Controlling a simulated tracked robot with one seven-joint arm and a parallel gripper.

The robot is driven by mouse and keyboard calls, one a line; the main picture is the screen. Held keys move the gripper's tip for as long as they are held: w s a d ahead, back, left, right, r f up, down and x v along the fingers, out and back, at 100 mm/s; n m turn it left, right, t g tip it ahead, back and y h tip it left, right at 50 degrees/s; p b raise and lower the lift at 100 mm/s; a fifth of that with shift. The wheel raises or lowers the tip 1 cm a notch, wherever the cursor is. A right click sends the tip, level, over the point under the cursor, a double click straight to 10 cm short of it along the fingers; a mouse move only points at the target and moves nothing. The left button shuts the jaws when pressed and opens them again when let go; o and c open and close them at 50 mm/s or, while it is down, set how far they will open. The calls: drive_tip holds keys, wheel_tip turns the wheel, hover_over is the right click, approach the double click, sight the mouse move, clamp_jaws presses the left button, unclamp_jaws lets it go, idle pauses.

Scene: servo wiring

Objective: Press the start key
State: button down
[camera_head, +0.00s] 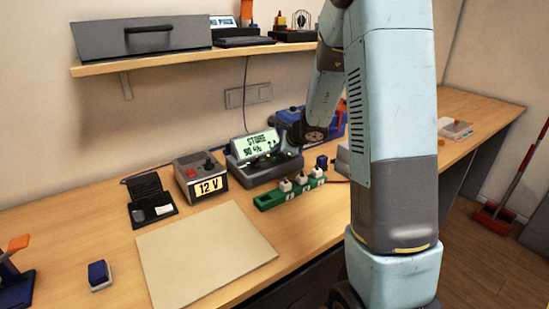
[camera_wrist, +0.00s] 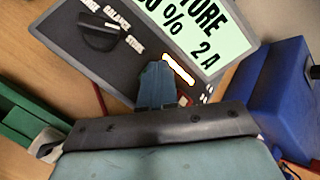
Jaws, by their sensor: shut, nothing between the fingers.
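The grey charger (camera_head: 255,175) stands on the bench below the shelf, its screen (camera_head: 257,144) tilted back. In the wrist view the charger's screen (camera_wrist: 190,28) reads "STORE", a percentage and "2 A". Its black dial (camera_wrist: 98,36) has "BALANCE" and "STORE" printed around it.
A 12 V supply (camera_head: 200,178) stands left of the charger. A green strip with white-topped pieces (camera_head: 291,191) lies in front. A blue box (camera_wrist: 275,100) is close to my gripper's right. A pale mat (camera_head: 205,255) covers the front of the bench.

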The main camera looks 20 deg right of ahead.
sight(276, 159)
idle(0.4)
drive_tip(key=shift+r, duration=0.9)
drive_tip(key=shift+r, duration=2.5)
